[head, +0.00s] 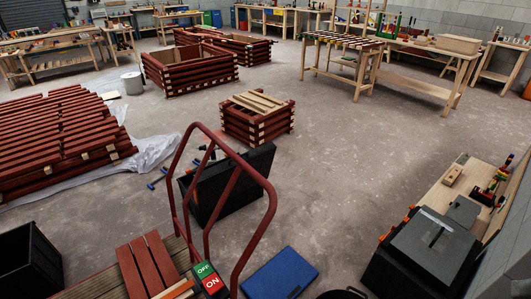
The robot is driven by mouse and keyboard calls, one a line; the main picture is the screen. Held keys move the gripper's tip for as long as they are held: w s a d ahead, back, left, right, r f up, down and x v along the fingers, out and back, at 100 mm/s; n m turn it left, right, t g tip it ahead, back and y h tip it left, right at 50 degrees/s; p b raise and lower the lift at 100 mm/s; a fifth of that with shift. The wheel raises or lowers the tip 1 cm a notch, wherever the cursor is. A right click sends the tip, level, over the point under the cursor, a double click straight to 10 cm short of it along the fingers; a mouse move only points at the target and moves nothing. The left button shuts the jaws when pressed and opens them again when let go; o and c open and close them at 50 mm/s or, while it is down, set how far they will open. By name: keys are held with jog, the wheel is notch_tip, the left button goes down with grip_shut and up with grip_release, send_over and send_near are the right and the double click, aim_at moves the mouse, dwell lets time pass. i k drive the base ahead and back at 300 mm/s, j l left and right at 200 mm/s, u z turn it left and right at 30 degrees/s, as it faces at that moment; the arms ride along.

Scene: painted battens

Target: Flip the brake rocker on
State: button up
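The brake rocker (207,277) shows at the bottom of the head view, beside the foot of a red tubular handle (262,229). Its farther half is green and reads OFF; its nearer half is red and reads ON. I cannot tell from this view which half is pressed down. The handle rises from a wooden cart deck (86,287) that carries red battens (150,266). My gripper is not in view.
An open black case (228,186) stands behind the handle.

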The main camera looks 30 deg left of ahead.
aim_at(211, 281)
jog(key=u, duration=1.55)
